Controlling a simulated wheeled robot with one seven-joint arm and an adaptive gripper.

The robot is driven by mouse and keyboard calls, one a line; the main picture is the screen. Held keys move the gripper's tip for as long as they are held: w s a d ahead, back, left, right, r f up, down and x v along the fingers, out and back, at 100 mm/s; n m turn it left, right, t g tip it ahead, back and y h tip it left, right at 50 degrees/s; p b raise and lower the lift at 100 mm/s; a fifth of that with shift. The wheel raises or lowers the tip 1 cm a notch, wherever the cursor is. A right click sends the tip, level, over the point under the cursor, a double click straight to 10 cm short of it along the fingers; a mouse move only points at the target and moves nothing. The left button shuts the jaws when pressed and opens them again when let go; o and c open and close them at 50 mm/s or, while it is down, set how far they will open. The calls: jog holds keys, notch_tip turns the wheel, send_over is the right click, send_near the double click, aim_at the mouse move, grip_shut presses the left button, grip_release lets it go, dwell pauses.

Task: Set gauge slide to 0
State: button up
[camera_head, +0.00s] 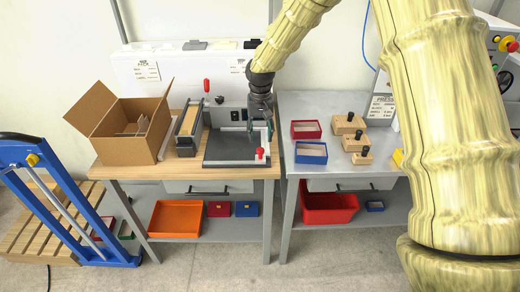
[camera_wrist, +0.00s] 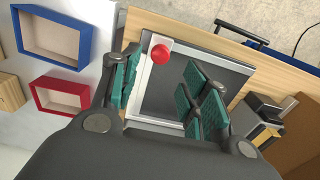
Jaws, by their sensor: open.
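The gauge slide appears to be the pale piece with a round red knob (camera_head: 260,153) at the right front of a dark flat plate (camera_head: 222,160) on the wooden bench. In the wrist view the red knob (camera_wrist: 160,54) sits on a white block at a corner of the light-edged plate. My gripper (camera_head: 259,130) hangs over the plate's right side, behind the knob. In the wrist view my gripper (camera_wrist: 163,85) has its teal pads spread apart with nothing between them; the knob shows beyond the gap. Any scale or zero mark is too small to read.
An open cardboard box (camera_head: 128,140) and a grey fixture with a wooden strip (camera_head: 189,125) stand left of the plate. Right, on the metal table, are a red tray (camera_head: 306,130), a blue tray (camera_head: 311,153) and knobbed wooden blocks (camera_head: 348,124). A red-handled lever (camera_head: 206,86) rises behind.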

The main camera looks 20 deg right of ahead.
aim_at(260, 149)
jog(key=shift+f+p, duration=1.15)
jog(key=shift+f, duration=3.2)
grip_shut()
